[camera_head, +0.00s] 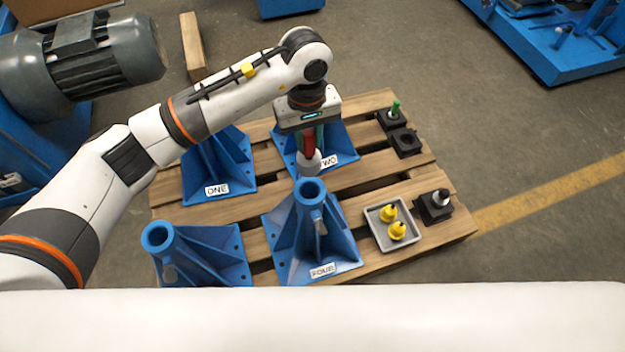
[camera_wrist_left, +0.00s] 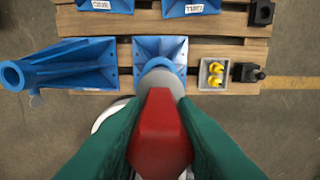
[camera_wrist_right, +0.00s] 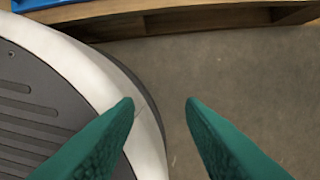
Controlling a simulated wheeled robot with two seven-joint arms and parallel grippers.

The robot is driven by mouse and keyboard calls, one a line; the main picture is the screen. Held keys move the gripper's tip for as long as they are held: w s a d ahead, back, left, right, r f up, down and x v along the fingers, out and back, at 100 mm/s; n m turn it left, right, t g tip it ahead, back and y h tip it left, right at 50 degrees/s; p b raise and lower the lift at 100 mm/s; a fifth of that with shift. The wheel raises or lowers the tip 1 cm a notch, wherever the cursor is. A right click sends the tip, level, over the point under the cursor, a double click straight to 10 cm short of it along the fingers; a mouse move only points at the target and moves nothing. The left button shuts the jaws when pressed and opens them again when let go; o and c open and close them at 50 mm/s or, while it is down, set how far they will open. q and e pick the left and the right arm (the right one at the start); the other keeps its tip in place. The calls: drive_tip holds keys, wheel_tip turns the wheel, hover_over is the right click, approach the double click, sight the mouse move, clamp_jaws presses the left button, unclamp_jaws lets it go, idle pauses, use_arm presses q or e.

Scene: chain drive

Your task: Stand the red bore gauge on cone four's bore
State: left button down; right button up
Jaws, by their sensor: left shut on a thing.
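My left gripper (camera_head: 306,138) is shut on the red bore gauge (camera_head: 308,143), which hangs roughly upright with its pale grey end down. The gauge also shows in the left wrist view (camera_wrist_left: 160,135), between the green fingers. In the head view its grey end appears just above the open bore of cone four (camera_head: 309,192), the blue stand labelled FOUR; they look apart. In the left wrist view the gauge hides cone four's bore, and cone four's base plate (camera_wrist_left: 160,47) shows beyond it. My right gripper (camera_wrist_right: 160,103) is open and empty, over the floor by the pallet's edge.
Cone one (camera_head: 215,165), cone two (camera_head: 345,145) and another blue cone (camera_head: 185,255) stand on the wooden pallet (camera_head: 440,190). A grey tray (camera_head: 372,228) holds yellow pieces. Black blocks stand nearby: one with a green gauge (camera_head: 395,108), one empty (camera_head: 404,143), one with a grey-topped piece (camera_head: 434,208).

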sight(309, 166)
use_arm(q)
wheel_tip(309, 166, down, 9)
drive_tip(key=shift+f, duration=0.1)
use_arm(e)
drive_tip(key=shift+w+a+r, duration=0.1)
drive_tip(key=shift+w+r, duration=0.35)
drive_tip(key=shift+w, duration=0.1)
use_arm(q)
drive_tip(key=shift+f+b, duration=0.15)
drive_tip(key=shift+b, duration=0.15)
drive_tip(key=shift+f, duration=0.15)
use_arm(e)
drive_tip(key=shift+w+a+r, duration=0.1)
drive_tip(key=shift+w+r, duration=0.55)
drive_tip(key=shift+w, duration=0.15)
use_arm(q)
drive_tip(key=shift+f+b, duration=0.3)
drive_tip(key=shift+b, duration=0.25)
use_arm(e)
drive_tip(key=shift+w+r, duration=0.35)
drive_tip(key=shift+r, duration=0.3)
